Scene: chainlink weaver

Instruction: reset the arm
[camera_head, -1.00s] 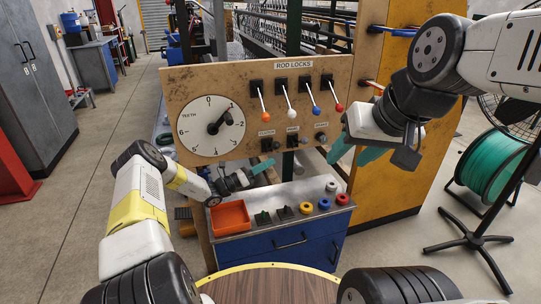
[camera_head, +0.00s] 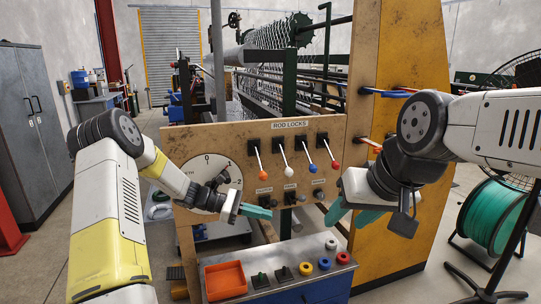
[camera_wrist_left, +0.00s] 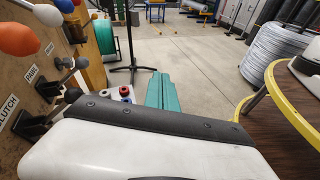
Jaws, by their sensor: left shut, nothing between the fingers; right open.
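My left gripper (camera_head: 257,212) has teal fingers pressed together and empty. It is in front of the lower part of the wooden panel, right of the round dial (camera_head: 206,180), whose face my left arm partly covers. In the left wrist view the shut teal fingers (camera_wrist_left: 160,90) point away over the floor. My right gripper (camera_head: 352,213) is open and empty, its teal fingers apart, near the panel's right edge.
The rod locks panel (camera_head: 230,145) carries several ball-tipped levers and small knobs. Below it stands a blue cabinet (camera_head: 320,289) with an orange tray (camera_head: 225,281) and coloured rings. An orange machine cabinet (camera_head: 400,250) and a teal wire spool (camera_head: 490,215) stand at right.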

